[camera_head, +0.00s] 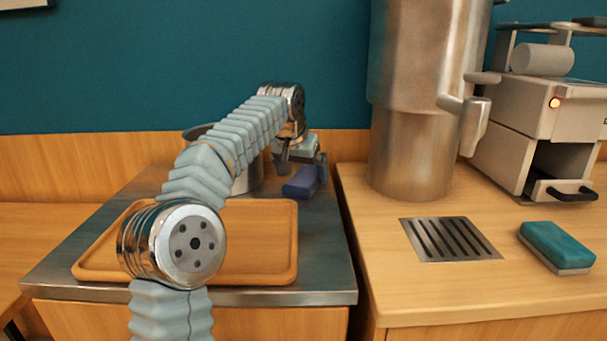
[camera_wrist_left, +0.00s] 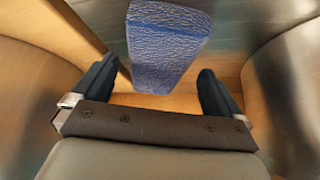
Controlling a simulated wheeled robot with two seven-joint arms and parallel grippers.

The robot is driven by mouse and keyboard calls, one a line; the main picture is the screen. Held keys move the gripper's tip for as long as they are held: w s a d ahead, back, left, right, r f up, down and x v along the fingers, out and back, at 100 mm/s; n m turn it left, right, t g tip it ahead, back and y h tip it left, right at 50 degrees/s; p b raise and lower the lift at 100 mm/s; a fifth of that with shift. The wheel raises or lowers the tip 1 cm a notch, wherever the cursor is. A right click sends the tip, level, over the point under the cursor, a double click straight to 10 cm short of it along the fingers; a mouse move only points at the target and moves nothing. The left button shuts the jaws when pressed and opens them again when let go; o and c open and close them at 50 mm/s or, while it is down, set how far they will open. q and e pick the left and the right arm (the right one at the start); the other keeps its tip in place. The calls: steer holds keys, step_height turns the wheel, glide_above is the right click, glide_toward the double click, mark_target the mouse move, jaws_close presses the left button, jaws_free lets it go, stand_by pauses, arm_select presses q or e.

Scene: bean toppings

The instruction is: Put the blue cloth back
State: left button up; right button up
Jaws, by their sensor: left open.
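The blue cloth (camera_head: 302,182) is a small thick block-like pad at the back right of the metal-topped counter, behind the wooden tray. My left gripper (camera_head: 300,165) is right at it, pointing down, with its jaws open. In the left wrist view the textured blue cloth (camera_wrist_left: 166,45) shows between and beyond the two dark fingers of the left gripper (camera_wrist_left: 158,70), with a gap on each side. I cannot tell whether the cloth rests flat on the metal. My right gripper is not in view.
The wooden tray (camera_head: 285,272) looks empty where it shows; my left arm covers part. A metal pot (camera_head: 248,178) stands behind the arm. To the right are a tall metal urn (camera_head: 412,110), a drain grate (camera_head: 450,240), a teal sponge-like pad (camera_head: 557,245) and a beige machine (camera_head: 530,110).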

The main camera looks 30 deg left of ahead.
arm_select(q)
steer(key=a+p+v, duration=0.1)
steer(key=v, duration=0.9)
steer(key=shift+d+r, duration=0.2)
steer(key=shift+d, duration=0.3)
steer(key=shift+s, duration=0.1)
